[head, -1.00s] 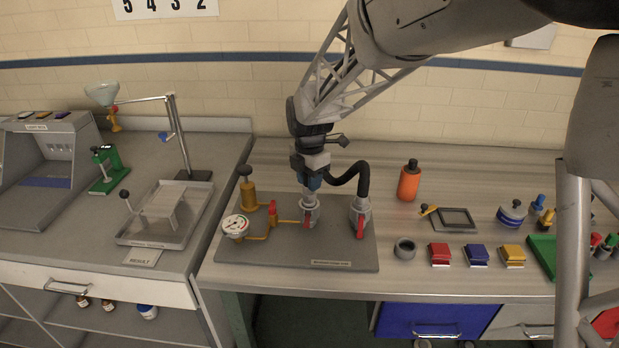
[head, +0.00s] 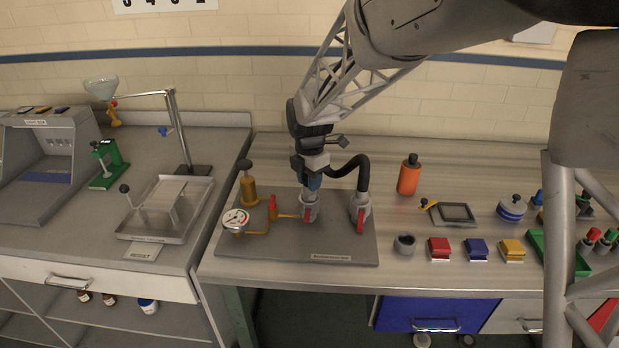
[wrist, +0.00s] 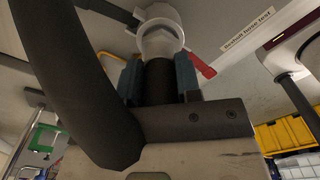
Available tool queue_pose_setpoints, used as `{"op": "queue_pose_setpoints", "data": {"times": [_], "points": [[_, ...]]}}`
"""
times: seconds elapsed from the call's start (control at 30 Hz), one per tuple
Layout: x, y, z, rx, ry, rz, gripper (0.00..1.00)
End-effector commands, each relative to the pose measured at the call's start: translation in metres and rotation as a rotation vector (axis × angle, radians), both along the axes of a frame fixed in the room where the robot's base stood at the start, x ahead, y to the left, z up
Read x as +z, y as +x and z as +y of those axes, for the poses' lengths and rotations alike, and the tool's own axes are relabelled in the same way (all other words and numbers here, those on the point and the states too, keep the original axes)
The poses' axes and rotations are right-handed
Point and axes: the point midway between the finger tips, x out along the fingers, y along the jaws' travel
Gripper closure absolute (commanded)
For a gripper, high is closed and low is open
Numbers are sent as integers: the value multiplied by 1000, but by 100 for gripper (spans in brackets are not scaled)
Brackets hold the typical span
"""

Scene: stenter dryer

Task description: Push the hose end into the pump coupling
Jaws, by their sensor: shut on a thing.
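My gripper (head: 312,187) is above the grey pump coupling (head: 309,208) on the test board. In the wrist view, its two blue fingers (wrist: 159,80) are shut on the black hose end (wrist: 159,84). The hose end has a pale grey tip (wrist: 160,43) that lines up with the round coupling (wrist: 158,14). The tip appears to meet or enter the coupling's ring; how deep it sits I cannot tell. The black hose (head: 350,163) arches right to a second grey coupling (head: 360,208) with a red lever. The pump coupling also has a red lever (wrist: 201,66).
The grey board (head: 290,258) also carries a white gauge (head: 236,220), a brass pump (head: 248,187) and a red valve (head: 272,207). An orange bottle (head: 408,178) and a grey ring cup (head: 404,245) stand right of the board. The hose passes close by my gripper.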

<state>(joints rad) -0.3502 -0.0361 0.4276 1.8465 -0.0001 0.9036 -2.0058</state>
Motion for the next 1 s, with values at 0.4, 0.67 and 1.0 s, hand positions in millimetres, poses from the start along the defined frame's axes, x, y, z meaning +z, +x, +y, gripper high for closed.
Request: {"op": "queue_pose_setpoints", "data": {"times": [0.4,0.67,1.0], "points": [[-7,0,0,0,-1,1,92],[-8,0,0,0,0,0,42],[-8,0,0,0,0,0,39]]}}
